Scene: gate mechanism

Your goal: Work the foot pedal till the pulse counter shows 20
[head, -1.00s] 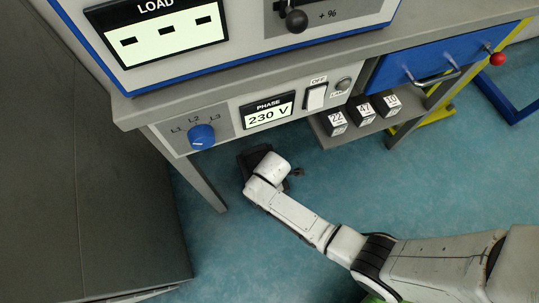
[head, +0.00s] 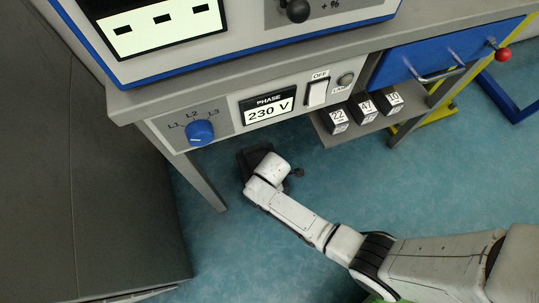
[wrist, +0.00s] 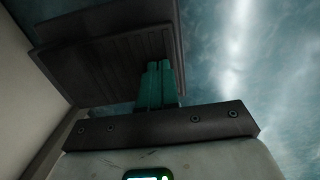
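The foot pedal shows in the wrist view as a dark ribbed plate (wrist: 105,68). In the head view a dark plate (head: 252,156) shows on the floor under the bench, partly hidden by my wrist. My gripper (wrist: 160,70) has its two teal fingers side by side with no clear gap, and nothing is seen between them. The fingertips overlap the pedal's ribbed face in the wrist view; I cannot tell whether they touch it. No display labelled as a pulse counter is in view.
The bench display (head: 160,28) shows dashes. Below are a blue selector knob (head: 200,133), a 230 V phase display (head: 268,111) and an on/off switch (head: 317,93). Numbered black blocks (head: 363,109) sit on a shelf. A dark cabinet (head: 80,170) stands left.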

